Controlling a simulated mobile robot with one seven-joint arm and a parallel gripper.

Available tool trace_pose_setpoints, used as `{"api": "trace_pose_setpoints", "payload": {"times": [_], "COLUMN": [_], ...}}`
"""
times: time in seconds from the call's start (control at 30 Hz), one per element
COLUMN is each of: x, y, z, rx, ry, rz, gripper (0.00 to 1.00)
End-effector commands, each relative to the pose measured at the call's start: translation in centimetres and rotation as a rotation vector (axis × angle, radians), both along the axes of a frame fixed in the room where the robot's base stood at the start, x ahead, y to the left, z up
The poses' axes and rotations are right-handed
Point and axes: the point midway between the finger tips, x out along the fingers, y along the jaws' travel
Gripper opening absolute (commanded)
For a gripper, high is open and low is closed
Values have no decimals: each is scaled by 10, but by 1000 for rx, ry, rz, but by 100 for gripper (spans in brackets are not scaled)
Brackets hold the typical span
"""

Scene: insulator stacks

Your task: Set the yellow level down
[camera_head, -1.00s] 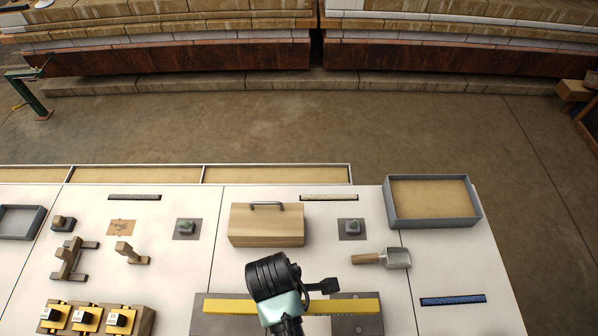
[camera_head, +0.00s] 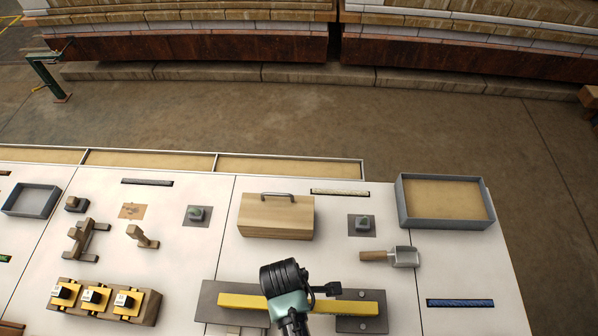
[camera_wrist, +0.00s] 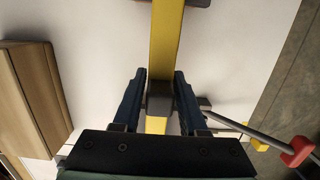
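The yellow level (camera_head: 243,301) is a long yellow bar lying left to right at the front of the white table in the head view. My gripper (camera_wrist: 160,98) is shut on a dark block at the middle of the level (camera_wrist: 166,40), one finger on each side. In the head view my wrist hides the middle of the level. Its ends are over two grey plates, a left plate (camera_head: 209,312) and a right plate (camera_head: 362,325). I cannot tell whether the level touches them.
A wooden box (camera_head: 275,217) with a handle stands behind the level. A scoop (camera_head: 403,257) and a grey sand tray (camera_head: 446,228) are to the right. Yellow-topped blocks (camera_head: 95,299) on a wooden base stand to the left.

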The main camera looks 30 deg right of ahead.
Motion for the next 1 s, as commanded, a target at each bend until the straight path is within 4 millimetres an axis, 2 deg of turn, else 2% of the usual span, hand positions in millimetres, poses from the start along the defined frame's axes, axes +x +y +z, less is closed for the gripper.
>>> {"api": "trace_pose_setpoints", "payload": {"times": [0.03, 0.1, 0.37, 0.53, 1.0], "x": [0, 0, 0, 1, 8], "y": [0, 0, 0, 0, 10], "z": [0, 0, 1, 13, 105], "rx": [0, 0, 0, -1, -2], "ry": [0, 0, 0, -3, -5], "rz": [0, 0, 0, 0, 1], "gripper": [53, 65, 65, 65, 65]}}
